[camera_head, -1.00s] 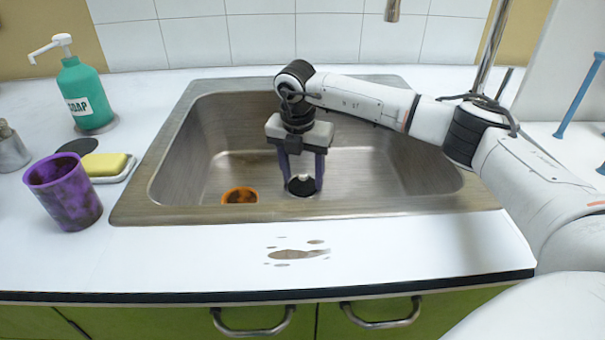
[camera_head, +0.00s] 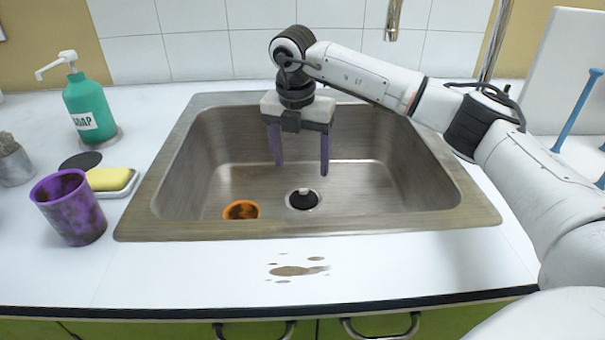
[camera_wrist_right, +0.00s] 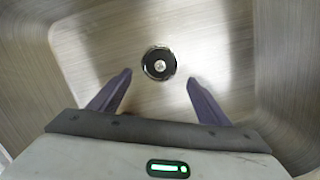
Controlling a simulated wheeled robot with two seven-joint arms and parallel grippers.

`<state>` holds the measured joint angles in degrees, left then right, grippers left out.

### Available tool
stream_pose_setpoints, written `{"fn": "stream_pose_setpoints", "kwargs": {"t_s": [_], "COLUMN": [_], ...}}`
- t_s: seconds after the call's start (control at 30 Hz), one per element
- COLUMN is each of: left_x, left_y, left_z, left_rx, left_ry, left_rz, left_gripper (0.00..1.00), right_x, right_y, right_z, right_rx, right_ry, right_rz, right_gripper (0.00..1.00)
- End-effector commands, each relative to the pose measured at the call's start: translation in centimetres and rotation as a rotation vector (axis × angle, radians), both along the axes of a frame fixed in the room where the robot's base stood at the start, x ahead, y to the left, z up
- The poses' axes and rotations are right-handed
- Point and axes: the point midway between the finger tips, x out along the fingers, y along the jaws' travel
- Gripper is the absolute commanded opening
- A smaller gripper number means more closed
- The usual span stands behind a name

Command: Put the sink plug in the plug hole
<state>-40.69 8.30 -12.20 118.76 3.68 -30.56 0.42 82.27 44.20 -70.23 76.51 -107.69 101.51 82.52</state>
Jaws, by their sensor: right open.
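The sink plug (camera_head: 303,198) is a dark round piece with a small metal centre, at the plug hole in the sink floor. It also shows in the right wrist view (camera_wrist_right: 159,64), ringed by the hole's rim. It looks to sit inside the hole, but I cannot tell how deep it is seated. My right gripper (camera_head: 301,168) is open and empty above the plug, clear of it. In the right wrist view its two purple fingers (camera_wrist_right: 160,78) are spread to either side below the plug. My left gripper is not in view.
The steel sink (camera_head: 190,229) has an orange cup-like item (camera_head: 240,210) on its floor, left of the plug. A purple cup (camera_head: 70,212), yellow sponge (camera_head: 107,179), black disc (camera_head: 81,161) and green soap bottle (camera_head: 91,108) stand left. A brown spill (camera_head: 292,271) marks the front counter.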

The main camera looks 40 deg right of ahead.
Motion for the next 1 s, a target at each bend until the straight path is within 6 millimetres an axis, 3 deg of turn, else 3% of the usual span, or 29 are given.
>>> {"fn": "stream_pose_setpoints", "kwargs": {"t_s": [0.1, 0.23, 0.8, 0.9, 1.0], "left_x": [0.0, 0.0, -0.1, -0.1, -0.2], "left_y": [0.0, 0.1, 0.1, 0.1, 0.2], "left_z": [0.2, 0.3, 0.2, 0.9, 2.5], "left_rx": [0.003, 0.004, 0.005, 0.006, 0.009], "left_ry": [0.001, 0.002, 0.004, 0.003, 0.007], "left_rz": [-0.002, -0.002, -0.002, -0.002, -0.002], "left_gripper": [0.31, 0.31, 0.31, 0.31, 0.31], "right_x": [-0.1, -0.2, -0.3, -0.3, -0.3], "right_y": [0.3, 0.4, 0.4, 0.4, 0.4], "right_z": [1.9, 2.8, 3.0, 3.8, 5.7], "right_rx": [0.0, 0.0, 0.001, 0.0, 0.0], "right_ry": [-0.001, 0.0, 0.001, 0.0, 0.0], "right_rz": [0.001, 0.0, 0.0, 0.0, 0.0], "right_gripper": [0.71, 0.71, 0.71, 0.71, 0.71]}}
